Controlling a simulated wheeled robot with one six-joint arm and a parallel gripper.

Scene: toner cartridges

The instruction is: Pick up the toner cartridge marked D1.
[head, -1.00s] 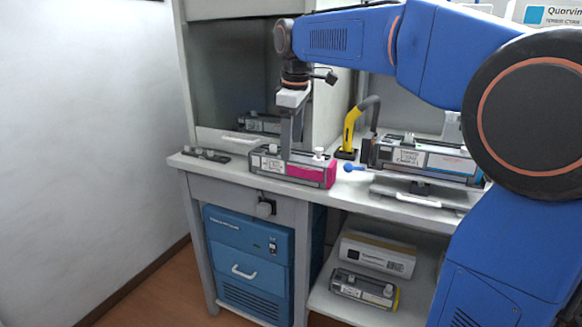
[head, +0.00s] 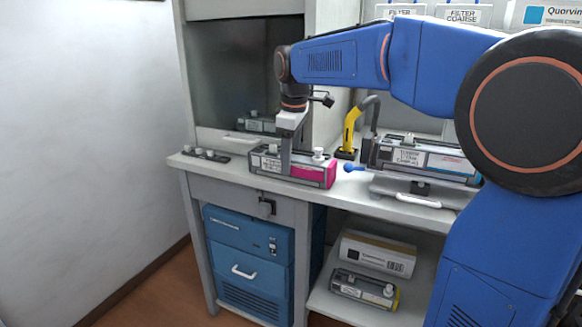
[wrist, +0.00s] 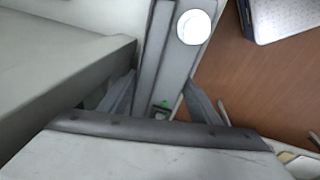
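A grey toner cartridge with a magenta right end (head: 312,173) lies along the front of the bench top. Its label is too small to read, so I cannot tell whether it is marked D1. My gripper (head: 286,165) points down at its middle, with a finger in front of its near side. In the wrist view the cartridge's grey top with a round white knob (wrist: 194,27) runs between my two fingers (wrist: 163,85). The fingers look spread, one on each side of it; any contact is hard to make out. The far finger is hidden in the head view.
Another cartridge (head: 425,160) sits on a stand to the right, beside a yellow-and-black handled tool (head: 350,132). A dark cartridge (head: 256,124) stands in the recess behind. A yellow-ended cartridge (head: 362,289) and a box (head: 378,254) lie on the lower shelf. A knobbed strip (head: 205,154) lies left.

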